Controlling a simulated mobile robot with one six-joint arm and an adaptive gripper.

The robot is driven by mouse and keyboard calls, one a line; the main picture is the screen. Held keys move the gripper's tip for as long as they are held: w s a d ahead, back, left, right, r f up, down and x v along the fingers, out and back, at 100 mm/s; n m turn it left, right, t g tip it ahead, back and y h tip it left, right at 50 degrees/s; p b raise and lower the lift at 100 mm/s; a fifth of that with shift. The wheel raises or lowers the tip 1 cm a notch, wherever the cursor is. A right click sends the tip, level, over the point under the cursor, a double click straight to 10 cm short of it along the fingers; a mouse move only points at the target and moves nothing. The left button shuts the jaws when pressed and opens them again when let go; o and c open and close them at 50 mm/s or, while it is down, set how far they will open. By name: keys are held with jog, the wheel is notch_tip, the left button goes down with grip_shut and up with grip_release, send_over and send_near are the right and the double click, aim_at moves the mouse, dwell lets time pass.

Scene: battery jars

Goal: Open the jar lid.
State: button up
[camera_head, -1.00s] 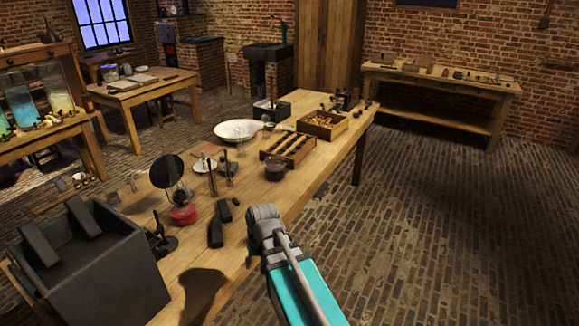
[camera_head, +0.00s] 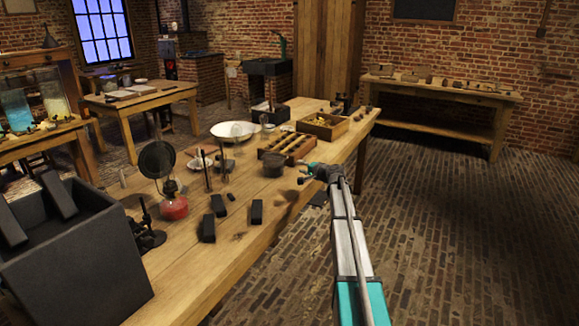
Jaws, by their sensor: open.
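My gripper (camera_head: 312,172) is open and empty, with small teal and dark fingers over the right edge of the long wooden table (camera_head: 252,235). Glass battery jars stand on the bench at far left: one holds blue liquid (camera_head: 16,110) and one pale yellow liquid (camera_head: 52,95). They are far from my gripper, and I cannot make out their lids.
A wooden tray with compartments (camera_head: 286,146) lies just behind my gripper. A white basin (camera_head: 234,129), a red-based item (camera_head: 174,208) and black blocks (camera_head: 256,212) are on the table. A large dark box (camera_head: 80,275) fills the front left. The brick floor at right is clear.

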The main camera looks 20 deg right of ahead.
jog(key=d, duration=0.1)
jog(key=d+m, duration=0.1)
jog(key=shift+w+d+r+t+h, duration=0.1)
jog(key=shift+w+d+t+h, duration=0.2)
jog(key=shift+w+d, duration=0.1)
jog(key=shift+w+a, duration=0.1)
jog(key=b, duration=0.2)
send_near(275, 157)
jog(key=w+d, duration=0.1)
jog(key=w, duration=0.1)
jog(key=w+f, duration=0.1)
jog(key=w, duration=0.2)
jog(key=w+d+f, duration=0.1)
jog(key=w, duration=0.1)
jog(key=shift+w+d, duration=0.35)
jog(key=shift+d, duration=0.05)
jog(key=shift+s+r, duration=0.1)
grip_shut()
